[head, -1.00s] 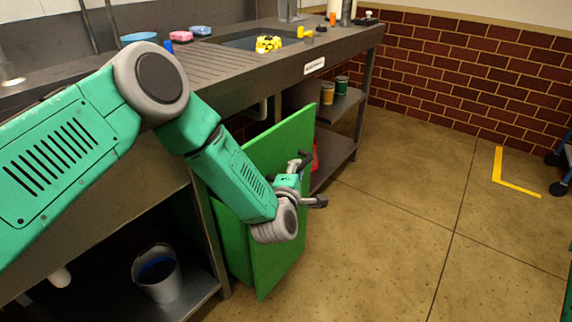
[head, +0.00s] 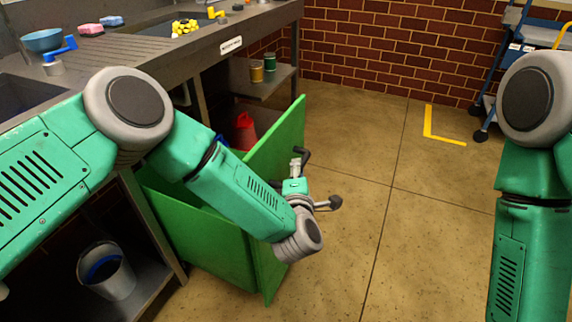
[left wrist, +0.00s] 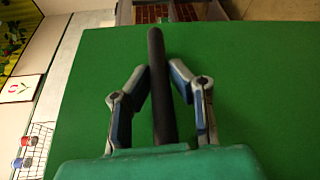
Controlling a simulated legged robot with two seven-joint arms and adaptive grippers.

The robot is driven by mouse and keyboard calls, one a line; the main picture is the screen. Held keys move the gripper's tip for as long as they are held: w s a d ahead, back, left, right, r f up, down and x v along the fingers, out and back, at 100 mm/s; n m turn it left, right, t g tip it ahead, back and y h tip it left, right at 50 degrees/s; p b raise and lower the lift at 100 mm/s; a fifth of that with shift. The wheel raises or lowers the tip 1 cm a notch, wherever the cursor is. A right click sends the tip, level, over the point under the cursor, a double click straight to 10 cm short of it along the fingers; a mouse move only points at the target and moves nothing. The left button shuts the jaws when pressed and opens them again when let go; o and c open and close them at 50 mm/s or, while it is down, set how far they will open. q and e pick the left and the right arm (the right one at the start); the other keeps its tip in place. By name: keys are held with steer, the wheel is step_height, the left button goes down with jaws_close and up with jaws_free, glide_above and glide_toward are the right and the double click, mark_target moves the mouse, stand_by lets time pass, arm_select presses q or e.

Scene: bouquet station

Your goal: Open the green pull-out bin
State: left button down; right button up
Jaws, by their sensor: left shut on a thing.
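The green pull-out bin (head: 200,235) stands out from under the counter in the head view, with its open top partly showing. Its tall green front panel (head: 280,135) faces the free floor and fills much of the left wrist view (left wrist: 255,85). My left gripper (head: 308,188) is at the outer side of this panel. In the left wrist view the dark bar handle (left wrist: 158,90) lies between its two fingers, and the gripper is shut on it. My left forearm hides part of the bin. My right arm shows at the right edge, its gripper out of frame.
A grey bucket (head: 105,270) stands on the low shelf left of the bin. A red object (head: 244,131) is behind the bin, and cans (head: 257,70) stand on a shelf. A blue cart (head: 500,75) is at the far right. The floor right of the panel is clear.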

arm_select(q)
steer(key=shift+w+a+f, duration=0.1)
steer(key=shift+a+f, duration=0.2)
steer(key=shift+a, duration=0.35)
steer(key=c, duration=1.5)
jaws_free()
steer(key=shift+a, duration=0.35)
steer(key=shift+d+r, duration=0.15)
steer(key=shift+d, duration=0.5)
steer(key=s, duration=1.1)
steer(key=shift+s+r, duration=0.4)
arm_select(e)
steer(key=shift+a, duration=0.3)
arm_select(q)
steer(key=shift+a, duration=0.25)
arm_select(e)
steer(key=shift+a+r, duration=0.1)
steer(key=shift+a, duration=0.1)
